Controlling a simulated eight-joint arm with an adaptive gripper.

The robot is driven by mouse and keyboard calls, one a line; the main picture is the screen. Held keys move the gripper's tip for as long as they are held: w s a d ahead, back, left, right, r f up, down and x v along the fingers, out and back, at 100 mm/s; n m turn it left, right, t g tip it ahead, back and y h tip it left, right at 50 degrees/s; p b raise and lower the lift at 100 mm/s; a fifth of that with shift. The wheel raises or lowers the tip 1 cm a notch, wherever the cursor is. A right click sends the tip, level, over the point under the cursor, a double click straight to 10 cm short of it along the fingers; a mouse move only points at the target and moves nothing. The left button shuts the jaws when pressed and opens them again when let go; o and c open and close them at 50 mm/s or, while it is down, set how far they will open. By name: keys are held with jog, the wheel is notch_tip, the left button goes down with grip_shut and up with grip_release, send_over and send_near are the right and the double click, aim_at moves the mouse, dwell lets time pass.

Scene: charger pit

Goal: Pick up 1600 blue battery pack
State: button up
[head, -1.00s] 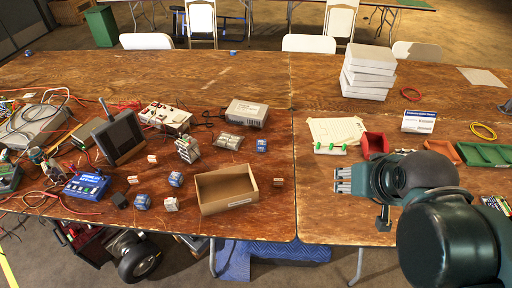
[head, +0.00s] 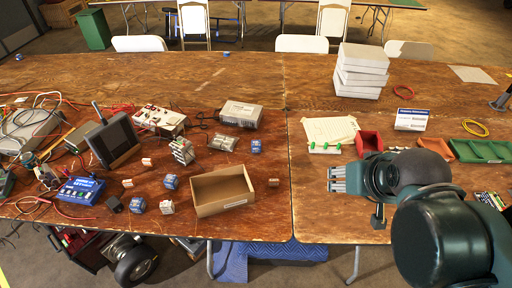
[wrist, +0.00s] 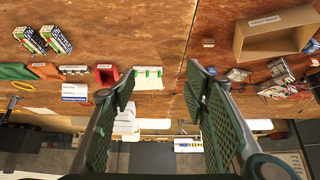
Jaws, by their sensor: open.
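Three small blue battery packs show in the head view. One (head: 171,182) is left of the open cardboard box, one (head: 138,205) is nearer the front edge, and one (head: 256,146) is behind the box. Their labels are too small to read, so I cannot tell which is the 1600.
The cardboard box (head: 208,208) stands between my gripper and two packs. A blue multimeter-like device (head: 83,190), a dark screen (head: 113,140), and cables crowd the left. A red bin (head: 369,142) and stacked white boxes (head: 361,72) are right.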

jog(key=shift+w+r, duration=0.1)
jog(key=n+g+h+p, duration=0.35)
jog(key=n+g, duration=0.35)
jog(key=n, duration=1.2)
send_over(256, 146)
jog(key=w+a+b, duration=0.1)
jog(key=w+a, duration=0.1)
jog(key=shift+h, duration=0.45)
notch_tip(256, 146, down, 19)
jog(key=shift+s+f, duration=0.15)
jog(key=shift+a+f, duration=0.3)
jog(key=shift+f, duration=0.15)
jog(key=shift+f, duration=0.1)
